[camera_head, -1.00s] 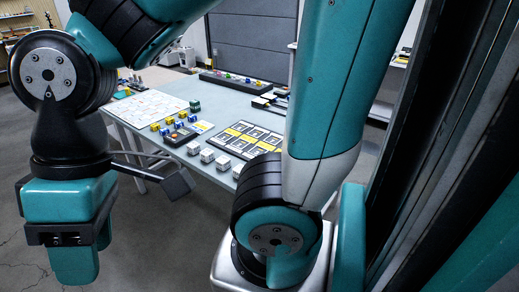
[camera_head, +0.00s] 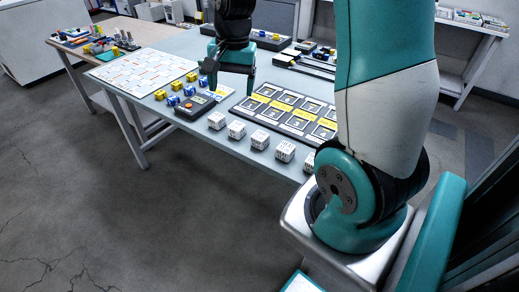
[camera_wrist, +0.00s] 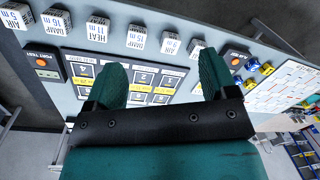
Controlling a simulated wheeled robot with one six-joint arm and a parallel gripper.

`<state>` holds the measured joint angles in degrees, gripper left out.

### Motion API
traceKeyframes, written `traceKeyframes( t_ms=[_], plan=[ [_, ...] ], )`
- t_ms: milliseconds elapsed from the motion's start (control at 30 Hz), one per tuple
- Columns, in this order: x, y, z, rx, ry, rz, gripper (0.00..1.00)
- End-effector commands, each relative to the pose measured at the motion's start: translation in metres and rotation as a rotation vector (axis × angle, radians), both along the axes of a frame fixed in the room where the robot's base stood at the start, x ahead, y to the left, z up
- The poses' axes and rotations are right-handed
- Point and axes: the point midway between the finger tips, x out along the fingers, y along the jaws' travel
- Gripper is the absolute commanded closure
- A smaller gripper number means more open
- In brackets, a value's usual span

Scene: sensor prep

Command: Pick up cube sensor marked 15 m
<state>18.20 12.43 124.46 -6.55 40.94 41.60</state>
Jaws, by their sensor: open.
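In the wrist view, a white cube sensor (camera_wrist: 137,37) with a label that seems to read 15 m stands in a row of similar cubes. By its place in the row it is likely the third cube from the left (camera_head: 260,139) in the head view, where labels are too small to read. My gripper (camera_wrist: 160,65) is open and empty, fingers pointing toward the row. In the head view my gripper (camera_head: 232,84) hangs above the table, behind the row and apart from the cubes.
A numbered board (camera_head: 292,117) with yellow strips lies behind the cubes. A dark tester (camera_head: 195,107) with an orange button, blue and yellow cubes (camera_head: 175,86) and a white chart (camera_head: 135,70) lie to the left. The table's front edge runs close before the row.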

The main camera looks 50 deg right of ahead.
Motion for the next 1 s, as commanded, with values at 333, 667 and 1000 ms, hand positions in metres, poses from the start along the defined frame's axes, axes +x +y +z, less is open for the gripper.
traceKeyframes(
  t_ms=[333, 667, 1000],
  plan=[
    [0.000, -0.101, -0.073, -0.055, 0.083, -0.499, 0.21],
    [0.001, -0.097, -0.145, -0.054, 0.082, -0.490, 0.21],
    [0.001, -0.096, -0.180, -0.055, 0.078, -0.488, 0.21]
  ],
)
